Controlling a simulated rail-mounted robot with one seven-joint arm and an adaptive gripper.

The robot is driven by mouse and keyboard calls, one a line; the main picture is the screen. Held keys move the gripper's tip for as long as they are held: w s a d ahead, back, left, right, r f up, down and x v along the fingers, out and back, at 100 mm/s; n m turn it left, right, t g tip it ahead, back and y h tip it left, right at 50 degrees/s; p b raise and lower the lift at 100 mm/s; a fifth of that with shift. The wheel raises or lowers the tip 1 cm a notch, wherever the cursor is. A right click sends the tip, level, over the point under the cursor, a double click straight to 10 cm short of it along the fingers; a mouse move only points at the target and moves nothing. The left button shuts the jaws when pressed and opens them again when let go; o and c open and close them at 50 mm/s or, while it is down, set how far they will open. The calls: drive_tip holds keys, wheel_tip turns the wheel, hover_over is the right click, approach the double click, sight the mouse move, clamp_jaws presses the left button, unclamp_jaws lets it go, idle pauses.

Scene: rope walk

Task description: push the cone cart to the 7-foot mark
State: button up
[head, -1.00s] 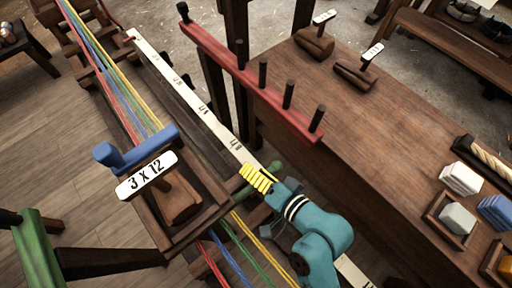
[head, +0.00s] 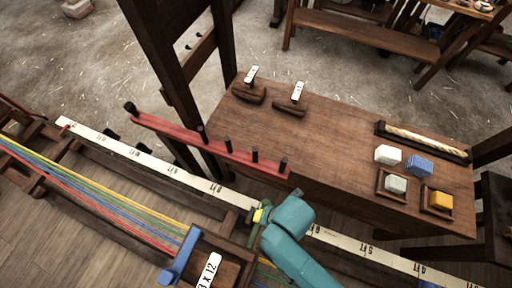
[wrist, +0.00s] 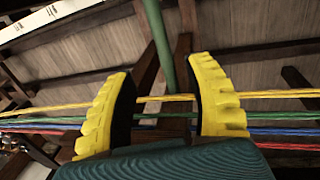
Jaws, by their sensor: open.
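The cone cart (head: 236,249) is a dark wooden cart on the track at the bottom of the head view. It carries a blue upright piece (head: 180,258) and a white "3 X 12" tag (head: 209,272), partly cut off. A green bar on its right side also shows in the wrist view (wrist: 160,45). My gripper (head: 259,214) is open at that side, with yellow fingers (wrist: 164,85). The bar appears between the fingertips in the wrist view; contact cannot be told. The white foot scale (head: 190,180) runs behind; my arm hides the stretch between 8 and 6, where 7 would lie.
Coloured strands (head: 100,197) run left from the cart and also pass below my fingers in the wrist view (wrist: 280,130). A red pegged rail (head: 205,146) stands behind the scale. A wooden bench (head: 330,135) with small blocks and a rope tray (head: 425,143) lies beyond.

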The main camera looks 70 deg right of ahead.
drive_tip(key=w+f+b, duration=0.1)
drive_tip(key=f, duration=0.4)
drive_tip(key=w+f+b, duration=0.1)
drive_tip(key=f, duration=0.4)
drive_tip(key=w+f+b, duration=0.1)
drive_tip(key=f+b, duration=0.1)
drive_tip(key=f, duration=0.3)
drive_tip(key=shift+d, duration=0.15)
drive_tip(key=shift+s, duration=0.1)
clamp_jaws()
